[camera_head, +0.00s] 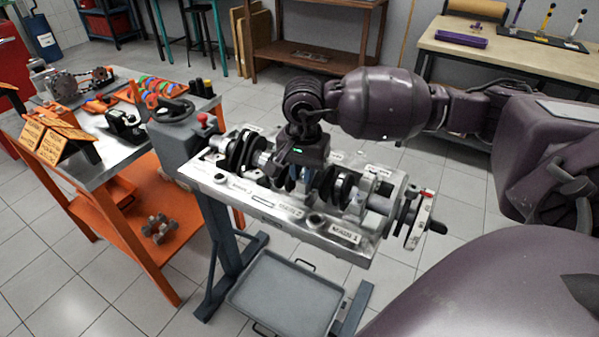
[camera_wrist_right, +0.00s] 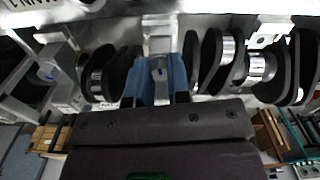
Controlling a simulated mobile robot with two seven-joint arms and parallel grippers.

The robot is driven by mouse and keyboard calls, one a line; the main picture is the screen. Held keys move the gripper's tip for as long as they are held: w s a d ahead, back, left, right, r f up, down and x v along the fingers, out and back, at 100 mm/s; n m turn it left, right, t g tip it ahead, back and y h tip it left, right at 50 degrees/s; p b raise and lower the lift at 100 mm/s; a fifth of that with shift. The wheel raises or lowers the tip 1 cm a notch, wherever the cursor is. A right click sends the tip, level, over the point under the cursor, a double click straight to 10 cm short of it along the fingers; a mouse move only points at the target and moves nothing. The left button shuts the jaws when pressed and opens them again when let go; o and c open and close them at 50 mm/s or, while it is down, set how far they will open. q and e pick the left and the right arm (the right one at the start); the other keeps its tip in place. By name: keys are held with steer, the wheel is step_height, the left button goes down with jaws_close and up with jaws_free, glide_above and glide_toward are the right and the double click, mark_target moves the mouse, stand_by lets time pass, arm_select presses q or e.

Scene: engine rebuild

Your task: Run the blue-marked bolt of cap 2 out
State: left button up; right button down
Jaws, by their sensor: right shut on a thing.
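The crankshaft stand (camera_head: 262,205) holds a crankshaft under several pale bearing caps. My right gripper (camera_head: 293,178) points down over the middle cap, by the middle label, which I take for cap 2. In the right wrist view its two blue fingers (camera_wrist_right: 160,85) are shut on a narrow grey bolt (camera_wrist_right: 158,68) at that cap (camera_wrist_right: 158,32). The finger pads and the gripper body hide most of the bolt, and I cannot make out its colour mark. My left gripper is not in view.
A neighbouring cap (camera_wrist_right: 58,60) carries a blue-marked bolt head. Dark crank webs (camera_wrist_right: 208,58) stand close on both sides of the fingers. A grey tray (camera_head: 285,295) lies below the stand. An orange-framed bench (camera_head: 100,165) with parts is at left.

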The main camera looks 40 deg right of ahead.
steer(key=n, duration=0.1)
steer(key=n+b, duration=0.1)
steer(key=shift+d+f+n, duration=0.1)
steer(key=shift+f+n, duration=0.15)
steer(key=shift+n, duration=0.15)
steer(key=n+b, duration=0.2)
steer(key=shift+n, duration=0.4)
steer(key=n+b, duration=0.2)
steer(key=n, duration=0.3)
steer(key=shift+s+d, duration=0.1)
steer(key=shift+n+b, duration=0.45)
steer(key=shift+n, duration=0.35)
arm_select(q)
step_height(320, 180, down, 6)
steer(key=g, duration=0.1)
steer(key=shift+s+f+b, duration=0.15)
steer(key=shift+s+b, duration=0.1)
steer(key=shift+b, duration=0.05)
arm_select(e)
steer(key=shift+r+n, duration=0.15)
steer(key=shift+n, duration=0.75)
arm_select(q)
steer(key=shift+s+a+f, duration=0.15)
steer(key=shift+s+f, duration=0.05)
arm_select(e)
steer(key=c, duration=1.3)
jaws_free()
steer(key=shift+c, duration=0.2)
steer(key=shift+r, duration=0.2)
